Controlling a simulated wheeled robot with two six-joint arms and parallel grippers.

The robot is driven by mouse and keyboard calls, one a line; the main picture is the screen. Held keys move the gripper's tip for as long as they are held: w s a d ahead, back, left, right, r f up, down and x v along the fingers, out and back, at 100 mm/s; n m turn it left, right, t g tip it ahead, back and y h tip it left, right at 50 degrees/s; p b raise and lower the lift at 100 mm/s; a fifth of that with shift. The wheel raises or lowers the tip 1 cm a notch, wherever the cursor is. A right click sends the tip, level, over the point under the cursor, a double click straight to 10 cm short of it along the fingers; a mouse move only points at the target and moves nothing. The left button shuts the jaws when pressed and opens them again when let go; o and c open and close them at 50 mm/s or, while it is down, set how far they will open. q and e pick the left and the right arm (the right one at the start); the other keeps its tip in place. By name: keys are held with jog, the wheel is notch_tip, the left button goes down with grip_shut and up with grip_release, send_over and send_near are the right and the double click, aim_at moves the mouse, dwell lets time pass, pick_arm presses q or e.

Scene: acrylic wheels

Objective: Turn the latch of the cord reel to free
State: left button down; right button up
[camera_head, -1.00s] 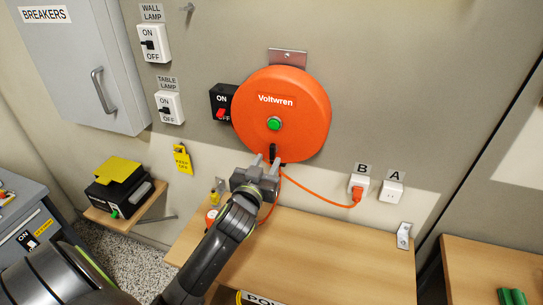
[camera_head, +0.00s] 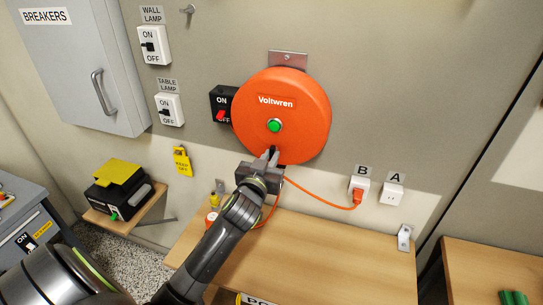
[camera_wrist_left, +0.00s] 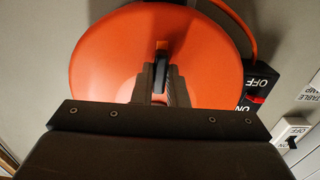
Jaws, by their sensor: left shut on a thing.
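The orange cord reel (camera_head: 295,100), labelled Voltwren, hangs on the wall with a green button (camera_head: 274,125) at its centre. Its small black latch (camera_wrist_left: 161,60) is on the lower part of the reel face; in the wrist view its tip shows past my fingers. My left gripper (camera_head: 271,156) reaches up to the reel from below and is shut on the latch, which it mostly hides in the head view. The gripper also shows in the wrist view (camera_wrist_left: 158,88). Which position the latch is in I cannot tell. My right gripper is not in view.
An orange cord (camera_head: 320,201) runs from the reel to a plug in socket B (camera_head: 359,188). A black switch box (camera_head: 222,104) sits close left of the reel. A wooden shelf (camera_head: 320,255) lies below. A grey breaker cabinet (camera_head: 75,70) is at upper left.

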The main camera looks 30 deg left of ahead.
pick_arm(q)
jog(key=shift+n+b, duration=0.85)
jog(key=shift+n, duration=1.45)
